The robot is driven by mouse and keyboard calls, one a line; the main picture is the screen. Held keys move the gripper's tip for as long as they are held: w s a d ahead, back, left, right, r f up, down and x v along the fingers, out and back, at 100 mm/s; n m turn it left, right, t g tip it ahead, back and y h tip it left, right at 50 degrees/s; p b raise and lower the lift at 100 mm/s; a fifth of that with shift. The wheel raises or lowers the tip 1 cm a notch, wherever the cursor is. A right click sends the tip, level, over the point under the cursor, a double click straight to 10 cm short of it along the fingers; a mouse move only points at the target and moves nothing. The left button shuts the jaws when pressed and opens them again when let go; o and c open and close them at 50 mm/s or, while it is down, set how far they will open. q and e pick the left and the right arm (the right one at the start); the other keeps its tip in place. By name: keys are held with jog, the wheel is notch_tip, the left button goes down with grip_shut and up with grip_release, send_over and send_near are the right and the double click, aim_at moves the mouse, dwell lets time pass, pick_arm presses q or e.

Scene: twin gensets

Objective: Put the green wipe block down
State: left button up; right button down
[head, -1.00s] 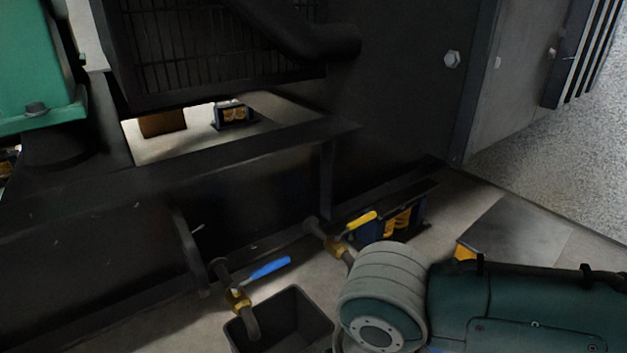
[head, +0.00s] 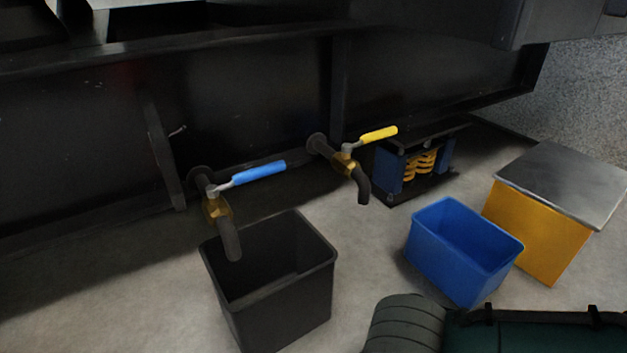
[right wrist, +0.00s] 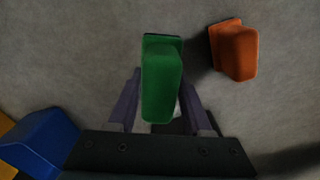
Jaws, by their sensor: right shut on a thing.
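The green wipe block (right wrist: 161,82) shows in the right wrist view, upright in the picture between the fingers of my right gripper (right wrist: 162,105). The gripper is shut on it, one finger on each side. A grey floor lies behind the block; I cannot tell how high the block is above it. In the head view the block and the right gripper are out of sight, and only part of my right arm shows at the bottom right. My left gripper is in neither view.
An orange block (right wrist: 234,50) is right of the green one. A blue bin (head: 464,250) stands beside a yellow box with a grey top (head: 541,226). A black bin (head: 270,285) stands below the blue-handled valve (head: 250,176). A yellow-handled valve (head: 372,136) is to its right.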

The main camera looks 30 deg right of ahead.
notch_tip(320, 180, down, 7)
jog(key=b, duration=0.5)
jog(key=shift+f, duration=0.2)
jog(key=shift+c, duration=1.7)
grip_release()
